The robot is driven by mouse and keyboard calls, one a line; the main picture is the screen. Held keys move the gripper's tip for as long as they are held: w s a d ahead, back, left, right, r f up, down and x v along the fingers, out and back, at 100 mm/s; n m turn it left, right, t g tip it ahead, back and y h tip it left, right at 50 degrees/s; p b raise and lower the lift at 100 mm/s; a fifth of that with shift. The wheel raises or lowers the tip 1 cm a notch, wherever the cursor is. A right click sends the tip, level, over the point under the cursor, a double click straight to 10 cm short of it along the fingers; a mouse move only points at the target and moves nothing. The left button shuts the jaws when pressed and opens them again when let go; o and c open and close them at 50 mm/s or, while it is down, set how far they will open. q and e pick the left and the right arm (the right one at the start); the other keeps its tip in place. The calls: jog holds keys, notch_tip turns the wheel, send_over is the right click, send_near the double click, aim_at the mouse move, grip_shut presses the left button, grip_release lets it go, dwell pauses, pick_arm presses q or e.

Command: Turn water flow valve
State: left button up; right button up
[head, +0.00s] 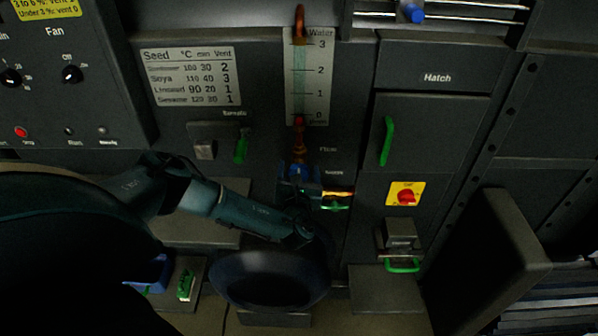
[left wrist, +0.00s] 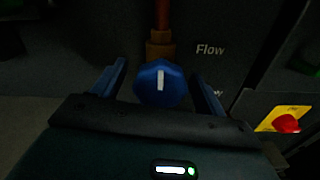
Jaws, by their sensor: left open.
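The water flow valve knob (left wrist: 160,83) is a round blue knob with a white pointer line, which stands about upright in the left wrist view. It sits below a copper pipe (left wrist: 162,42), beside the label "Flow". My left gripper (left wrist: 159,70) is open, with one blue finger on each side of the knob. Gaps show between the fingers and the knob, so I see no grip. In the head view my left gripper (head: 298,176) is at the foot of the copper pipe (head: 299,138) and largely hides the knob there. My right gripper is not in view.
A water gauge (head: 308,80) stands above the pipe. Right of it are a hatch with a green handle (head: 387,141) and a red switch on a yellow plate (head: 405,195). A dark round part (head: 270,278) lies below my left arm. A control box (head: 60,80) is at left.

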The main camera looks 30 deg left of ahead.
pick_arm(q)
jog(key=c, duration=1)
